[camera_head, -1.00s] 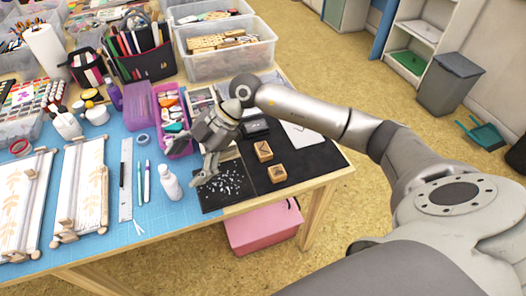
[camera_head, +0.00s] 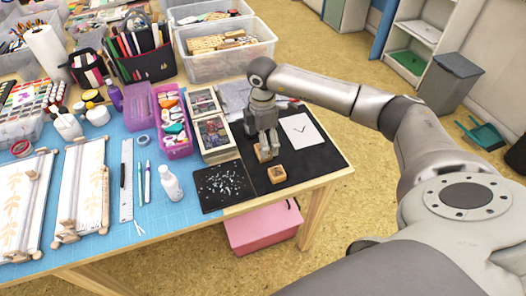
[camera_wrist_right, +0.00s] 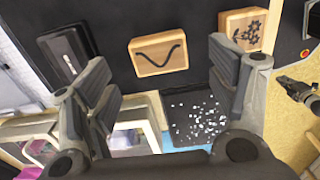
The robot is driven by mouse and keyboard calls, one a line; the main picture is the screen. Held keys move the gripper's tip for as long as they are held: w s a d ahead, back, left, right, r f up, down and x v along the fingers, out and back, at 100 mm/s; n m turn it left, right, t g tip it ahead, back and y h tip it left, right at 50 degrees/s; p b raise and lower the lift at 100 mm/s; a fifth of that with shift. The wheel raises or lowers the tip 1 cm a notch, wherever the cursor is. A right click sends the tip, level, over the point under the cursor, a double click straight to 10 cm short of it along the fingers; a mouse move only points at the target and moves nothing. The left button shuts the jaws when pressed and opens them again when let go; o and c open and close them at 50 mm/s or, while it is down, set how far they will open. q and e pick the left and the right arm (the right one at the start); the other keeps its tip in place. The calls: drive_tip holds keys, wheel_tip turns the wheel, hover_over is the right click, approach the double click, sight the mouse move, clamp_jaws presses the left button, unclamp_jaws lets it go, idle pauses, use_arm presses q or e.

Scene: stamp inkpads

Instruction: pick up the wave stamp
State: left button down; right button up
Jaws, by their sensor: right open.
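The wave stamp (camera_wrist_right: 158,54) is a light wooden block with a black wavy line on its top face. It lies on the black mat in the right wrist view. In the head view the wave stamp (camera_head: 262,153) is partly hidden by my right gripper (camera_head: 265,148). My right gripper (camera_wrist_right: 168,64) is open, with its fingers apart to the left and right of the stamp in the wrist view. No grip on the stamp shows. My left gripper does not show in the head view.
A flower stamp (camera_head: 277,174) lies beside the wave stamp on the black mat (camera_head: 318,165). A white card (camera_head: 301,131) lies right of the gripper. A black inkpad (camera_wrist_right: 68,50) lies left in the wrist view. A speckled black sheet (camera_head: 222,198) and picture boxes (camera_head: 213,130) are left.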

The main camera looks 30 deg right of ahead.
wheel_tip(320, 180, down, 4)
drive_tip(key=shift+f, duration=0.2)
drive_tip(key=shift+c, duration=0.4)
drive_tip(key=c, duration=1.1)
drive_tip(key=shift+r, duration=0.15)
drive_tip(key=shift+r, duration=0.6)
drive_tip(key=s+d+r+b, duration=0.2)
drive_tip(key=s+d+r, duration=0.1)
drive_tip(key=s+r, duration=0.8)
drive_tip(key=shift+s+d+r+b, duration=0.3)
drive_tip(key=shift+s+d, duration=0.1)
drive_tip(key=shift+s, duration=0.85)
